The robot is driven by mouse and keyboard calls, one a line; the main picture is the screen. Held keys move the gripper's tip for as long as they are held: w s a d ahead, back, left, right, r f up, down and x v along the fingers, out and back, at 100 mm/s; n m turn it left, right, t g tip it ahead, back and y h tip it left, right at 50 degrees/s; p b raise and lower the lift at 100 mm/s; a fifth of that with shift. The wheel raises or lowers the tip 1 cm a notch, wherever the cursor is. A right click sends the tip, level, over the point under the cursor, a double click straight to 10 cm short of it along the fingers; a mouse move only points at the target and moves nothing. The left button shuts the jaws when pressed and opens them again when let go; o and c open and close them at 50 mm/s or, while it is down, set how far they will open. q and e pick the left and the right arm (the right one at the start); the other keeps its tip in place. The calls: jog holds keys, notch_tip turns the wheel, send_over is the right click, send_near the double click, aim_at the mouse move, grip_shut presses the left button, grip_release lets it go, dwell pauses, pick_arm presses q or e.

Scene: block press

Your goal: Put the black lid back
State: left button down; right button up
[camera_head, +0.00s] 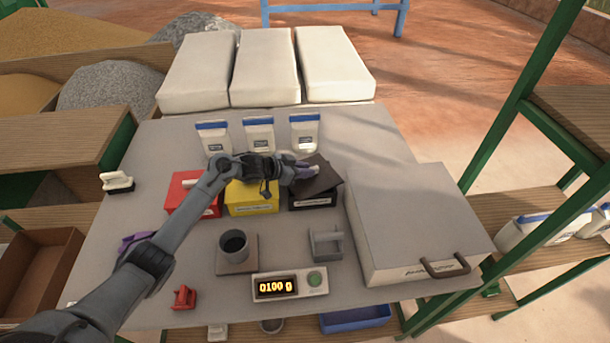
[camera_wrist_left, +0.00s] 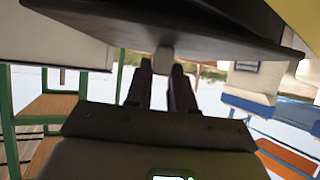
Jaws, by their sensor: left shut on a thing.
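The black lid (camera_head: 322,182) is a dark flat plate turned at an angle over the black box (camera_head: 313,202) in the middle of the table. Its near part overhangs the box; I cannot tell whether it touches the rim. My left gripper (camera_head: 307,172) is shut on the lid's pale knob. In the left wrist view the lid (camera_wrist_left: 100,30) spans the top and the knob (camera_wrist_left: 163,58) sits between the fingertips of the gripper (camera_wrist_left: 162,72). The box's inside is hidden. My right gripper is not in view.
A yellow box (camera_head: 252,203) and a red box (camera_head: 180,200) stand left of the black box. Blue-topped containers (camera_head: 258,135) stand behind. A large grey case (camera_head: 415,220) is close on the right. A cup (camera_head: 234,245) and a scale display (camera_head: 290,286) stand in front.

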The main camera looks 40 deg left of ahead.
pick_arm(q)
jog(key=shift+f, duration=0.15)
jog(key=c, duration=1)
grip_release()
jog(key=shift+s+r, duration=0.15)
jog(key=shift+r, duration=0.1)
jog(key=p+v, duration=0.2)
jog(key=v, duration=0.9)
jog(key=shift+s+a+r+p, duration=0.15)
jog(key=shift+s+p, duration=0.1)
jog(key=shift+p, duration=0.05)
